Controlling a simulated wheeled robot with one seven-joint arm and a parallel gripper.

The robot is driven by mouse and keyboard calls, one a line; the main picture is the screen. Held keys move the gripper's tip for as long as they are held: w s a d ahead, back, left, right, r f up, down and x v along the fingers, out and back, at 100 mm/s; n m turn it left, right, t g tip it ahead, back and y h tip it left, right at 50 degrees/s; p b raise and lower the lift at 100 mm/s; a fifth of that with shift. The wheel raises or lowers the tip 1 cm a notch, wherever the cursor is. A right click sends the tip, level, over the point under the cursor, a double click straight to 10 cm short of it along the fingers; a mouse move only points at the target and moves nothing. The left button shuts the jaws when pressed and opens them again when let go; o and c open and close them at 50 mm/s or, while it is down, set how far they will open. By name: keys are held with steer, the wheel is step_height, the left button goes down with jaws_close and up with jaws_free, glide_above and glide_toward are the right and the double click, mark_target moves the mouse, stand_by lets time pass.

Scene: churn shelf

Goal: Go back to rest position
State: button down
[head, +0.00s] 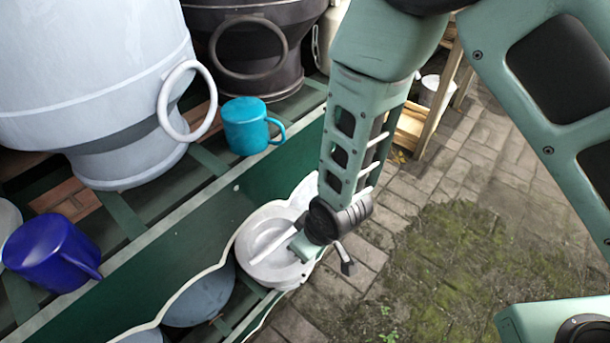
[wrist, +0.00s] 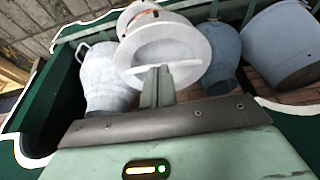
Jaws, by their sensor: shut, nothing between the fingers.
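My gripper shows in the wrist view (wrist: 158,84), its two grey-green fingers together with nothing between them. In the head view my arm hangs down from the top, and its dark wrist end is over the front edge of the green shelf (head: 205,230). In the wrist view the fingers overlap a pale round vessel (wrist: 190,40) with a white rim. I cannot tell whether they touch it. In the head view a pale round vessel (head: 265,262) sits on the lower level beside my wrist, partly hidden by it.
On the upper level stand a large pale churn (head: 90,70), a dark churn (head: 245,75), a teal mug (head: 245,125) and a blue mug (head: 48,252). Grey-blue vessels (head: 200,295) stand below. Mossy paving (head: 450,260) to the right is clear.

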steer(key=s+d+r+m+g, duration=0.1)
steer(key=s+d+r, duration=0.1)
steer(key=r, duration=0.6)
steer(key=s+d+r+g, duration=0.1)
steer(key=s+d+r, duration=0.15)
steer(key=r, duration=0.65)
steer(key=s+d+r+m+h, duration=0.1)
steer(key=s+d+r+h, duration=0.1)
steer(key=s+d+r, duration=0.6)
step_height(320, 180, up, 18)
steer(key=d+p, duration=0.1)
steer(key=p, duration=1.6)
steer(key=shift+w, duration=0.25)
steer(key=shift+d, duration=0.1)
steer(key=c, duration=2.1)
jaws_free()
steer(key=shift+c, duration=0.2)
